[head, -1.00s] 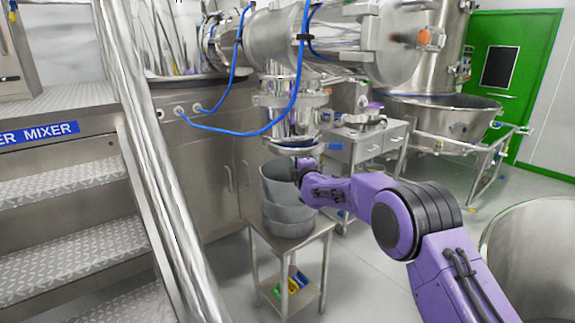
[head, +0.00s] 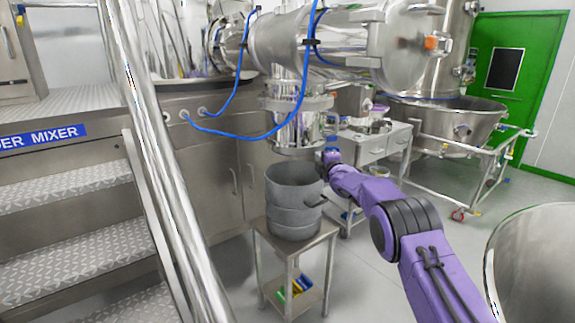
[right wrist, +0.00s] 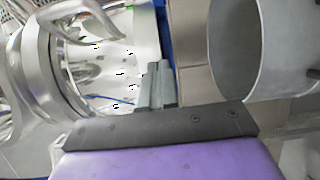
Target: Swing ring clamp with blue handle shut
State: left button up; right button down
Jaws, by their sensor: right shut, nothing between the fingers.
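The ring clamp (head: 298,149) appears to be the metal band around the lower end of the steel outlet, above a grey bucket. A curved metal ring (right wrist: 40,70) fills the left of the right wrist view; I cannot tell if it is the clamp. A blue strip (right wrist: 166,35), perhaps the clamp's handle, runs beyond my fingers there. In the head view the handle does not show clearly. My right gripper (head: 330,157) is beside the outlet's lower right side. Its grey fingers (right wrist: 157,85) are together with nothing between them. My left gripper is not in view.
The stacked grey bucket (head: 293,200) stands on a small steel table (head: 295,245) under the outlet; its open rim (right wrist: 215,50) is close in the right wrist view. Blue hoses (head: 300,90) hang by the outlet. Steps and a handrail (head: 150,130) stand at left.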

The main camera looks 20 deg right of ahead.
jog(key=shift+w+d+p, duration=0.9)
jog(key=shift+w+d, duration=0.15)
jog(key=shift+w, duration=0.3)
